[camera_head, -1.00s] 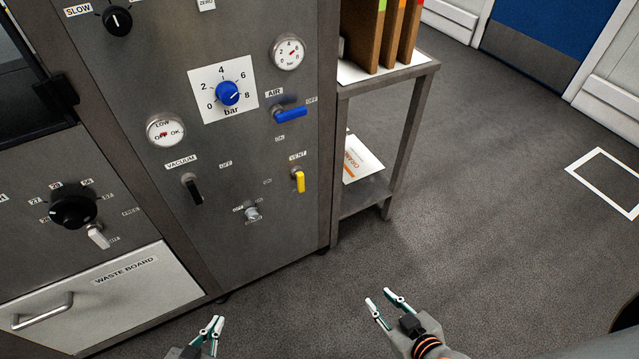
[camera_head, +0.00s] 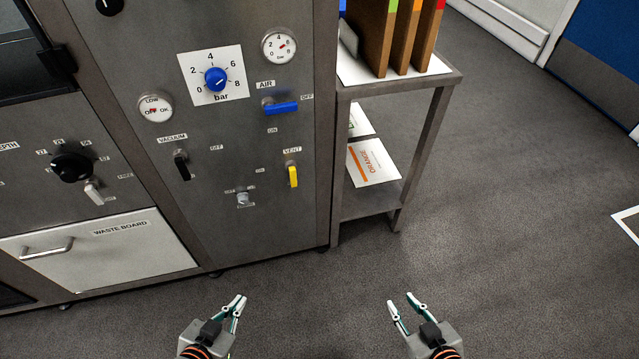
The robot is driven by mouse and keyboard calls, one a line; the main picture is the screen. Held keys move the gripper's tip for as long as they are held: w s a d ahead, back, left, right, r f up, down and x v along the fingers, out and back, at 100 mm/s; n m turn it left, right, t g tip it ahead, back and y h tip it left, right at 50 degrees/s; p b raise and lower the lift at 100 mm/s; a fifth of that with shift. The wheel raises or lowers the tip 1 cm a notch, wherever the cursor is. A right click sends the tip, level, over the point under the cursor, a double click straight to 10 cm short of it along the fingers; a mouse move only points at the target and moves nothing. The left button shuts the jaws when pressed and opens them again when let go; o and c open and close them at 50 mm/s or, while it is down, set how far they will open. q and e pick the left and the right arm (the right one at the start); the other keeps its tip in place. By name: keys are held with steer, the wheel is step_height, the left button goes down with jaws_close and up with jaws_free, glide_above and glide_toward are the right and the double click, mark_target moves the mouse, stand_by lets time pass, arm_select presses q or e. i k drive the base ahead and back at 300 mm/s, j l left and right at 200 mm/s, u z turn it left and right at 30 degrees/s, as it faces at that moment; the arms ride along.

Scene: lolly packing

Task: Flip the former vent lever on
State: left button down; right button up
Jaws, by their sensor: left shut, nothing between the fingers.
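The yellow vent lever (camera_head: 293,176) is on the steel front panel of the machine, under a VENT label (camera_head: 292,150). Its handle points down. A small label (camera_head: 260,170) to its left is too small to read surely. My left gripper (camera_head: 236,303) is low in the view, in front of and below the panel. It is shut and empty. My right gripper (camera_head: 404,301) is further right over the floor, with its fingers apart and nothing between them. Both grippers are well clear of the lever.
Nearby on the panel are the blue air lever (camera_head: 282,107), the black vacuum lever (camera_head: 182,167), a small grey knob (camera_head: 243,199) and the blue bar knob (camera_head: 215,79). A metal side table (camera_head: 397,84) with upright boards stands right of the machine. The floor in front is clear.

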mark_target(293, 177)
steer(key=l, duration=1.5)
